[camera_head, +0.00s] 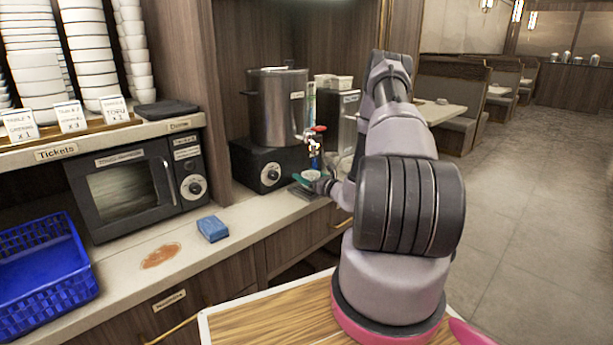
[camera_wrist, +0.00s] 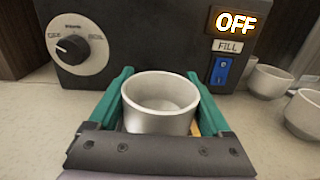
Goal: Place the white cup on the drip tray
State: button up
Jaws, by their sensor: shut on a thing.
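The white cup (camera_wrist: 160,119) is upright between the two green fingers of my gripper (camera_wrist: 158,78) in the wrist view, and it looks empty. The fingers press on it from both sides. In the head view my gripper (camera_head: 308,181) is low by the counter, below the red-handled tap (camera_head: 316,140) of the steel urn. The cup there is small and mostly covered by my gripper. A dark flat piece (camera_head: 302,192), which looks like the drip tray, shows beside and under my gripper. I cannot tell whether the cup touches it.
The black urn base (camera_wrist: 150,35) with dial, OFF display and blue FILL switch (camera_wrist: 222,70) stands just beyond the fingers. More white cups (camera_wrist: 270,80) stand at right. The steel urn (camera_head: 278,105), microwave (camera_head: 138,190), blue sponge (camera_head: 212,229) and blue crate (camera_head: 45,265) line the counter.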

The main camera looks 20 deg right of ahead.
jog(key=o, duration=1.2)
jog(key=v, duration=1.2)
jog(key=s+a+r+n+g+y, duration=0.2)
jog(key=a+r+n+g+y, duration=0.7)
jog(key=a+r+n, duration=0.65)
jog(key=s+a+r+n+g+h, duration=0.2)
jog(key=s+a+r+n+g, duration=0.4)
jog(key=s+a+r, duration=0.4)
jog(key=s+d+r+n+t+h, duration=0.1)
jog(key=s+r+n+h, duration=0.1)
jog(key=s+r+h, duration=0.1)
jog(key=s+d+r+n+t+h, duration=0.2)
jog(key=s+r+n+h, duration=0.1)
jog(key=s+r, duration=0.3)
jog(key=s+d+r+n+t+h, duration=0.1)
jog(key=s+r+n+h, duration=0.1)
jog(key=s+r+h, duration=0.1)
jog(key=shift+s+d+r+t+h, duration=0.2)
jog(key=shift+s+r+t+h, duration=0.15)
jog(key=shift+s+r, duration=0.55)
jog(key=shift+s+f, duration=0.1)
jog(key=shift+f, duration=0.05)
